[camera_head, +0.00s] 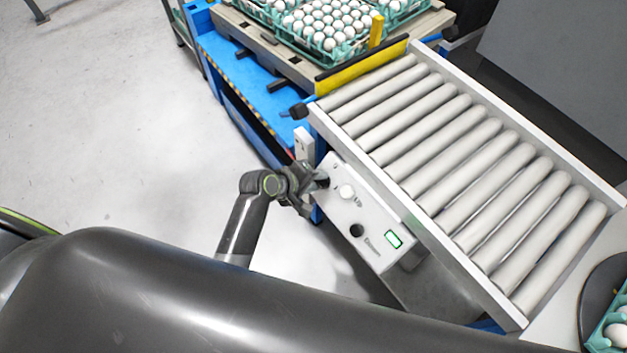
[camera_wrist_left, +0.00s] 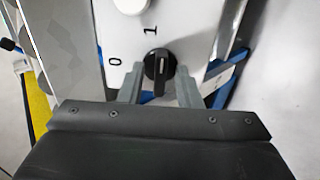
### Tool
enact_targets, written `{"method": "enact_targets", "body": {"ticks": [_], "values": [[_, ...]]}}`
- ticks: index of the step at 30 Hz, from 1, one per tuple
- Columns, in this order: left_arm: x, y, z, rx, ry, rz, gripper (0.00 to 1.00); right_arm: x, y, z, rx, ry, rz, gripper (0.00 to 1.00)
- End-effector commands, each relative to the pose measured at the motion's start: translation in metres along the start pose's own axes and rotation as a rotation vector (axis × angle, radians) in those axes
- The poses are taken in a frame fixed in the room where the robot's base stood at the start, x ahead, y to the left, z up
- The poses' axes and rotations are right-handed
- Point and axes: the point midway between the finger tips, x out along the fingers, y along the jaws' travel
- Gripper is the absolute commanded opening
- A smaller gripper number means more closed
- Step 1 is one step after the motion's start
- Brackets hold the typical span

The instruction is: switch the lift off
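The lift switch is a black rotary knob (camera_wrist_left: 158,66) on a pale control panel (camera_wrist_left: 190,25), with the marks 0 and 1 beside it. Its white line stands upright in the left wrist view, nearer to the 1. My left gripper (camera_wrist_left: 160,72) has one finger on each side of the knob, with narrow gaps showing, so it looks open around it. In the head view my left gripper (camera_head: 318,180) is at the upper left end of the panel (camera_head: 375,215) and mostly hides the knob. My right gripper is not in view.
A white round button (camera_head: 346,191), a black round control (camera_head: 357,231) and a green-framed display (camera_head: 394,239) are on the panel. A roller conveyor (camera_head: 470,165) runs beside it. Egg trays (camera_head: 330,50) stand beyond on a blue lift (camera_head: 255,85).

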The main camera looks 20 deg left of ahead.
Motion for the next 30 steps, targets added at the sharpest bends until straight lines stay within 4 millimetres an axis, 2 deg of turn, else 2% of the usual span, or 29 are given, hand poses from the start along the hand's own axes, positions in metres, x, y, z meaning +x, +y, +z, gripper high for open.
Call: {"method": "enact_targets", "body": {"ticks": [1,6,8,14,30], "values": [[0.000,0.000,0.000,0.000,0.000,0.000,0.28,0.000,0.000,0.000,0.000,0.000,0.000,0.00],[0.000,0.000,0.000,0.000,0.000,0.000,0.06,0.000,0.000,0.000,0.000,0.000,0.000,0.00],[0.000,0.000,0.000,0.000,0.000,0.000,0.00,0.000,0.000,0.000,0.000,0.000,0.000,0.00],[-0.001,0.001,0.000,-0.015,-0.001,-0.001,0.00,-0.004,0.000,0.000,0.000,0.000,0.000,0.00],[-0.002,0.001,0.000,-0.225,-0.001,-0.002,0.00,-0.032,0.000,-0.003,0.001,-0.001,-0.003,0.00]]}}
